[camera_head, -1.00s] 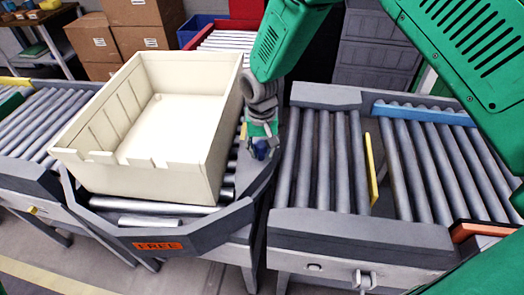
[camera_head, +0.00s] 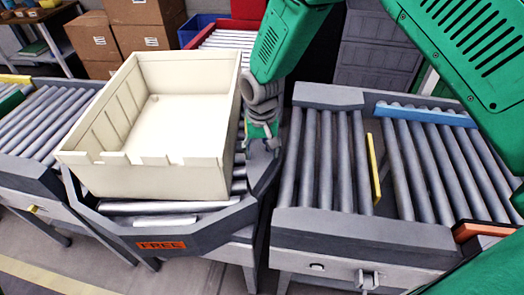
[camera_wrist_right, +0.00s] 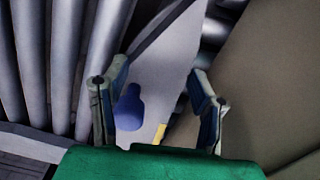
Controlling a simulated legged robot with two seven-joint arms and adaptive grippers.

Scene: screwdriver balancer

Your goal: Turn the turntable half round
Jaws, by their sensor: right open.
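The turntable (camera_head: 205,233) is a grey frame with rollers and an orange FREE label on its front rim. A cream open bin (camera_head: 150,178) sits on it, slightly skewed to the picture. My right gripper (camera_head: 271,146) is at the turntable's right rim, pointing down beside the bin. In the right wrist view its jaws (camera_wrist_right: 158,70) are open, with a blue knob (camera_wrist_right: 129,108) between them, nearer the left finger. I cannot tell whether a finger touches the knob. The knob is hidden in the head view. My left gripper is not in view.
A roller conveyor (camera_head: 365,232) with a yellow strip stands close on the right, across a narrow gap. Another conveyor (camera_head: 40,130) meets the turntable on the left. A red-framed roller lane (camera_head: 222,38) lies behind. Cardboard boxes (camera_head: 145,37) stand at the back left.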

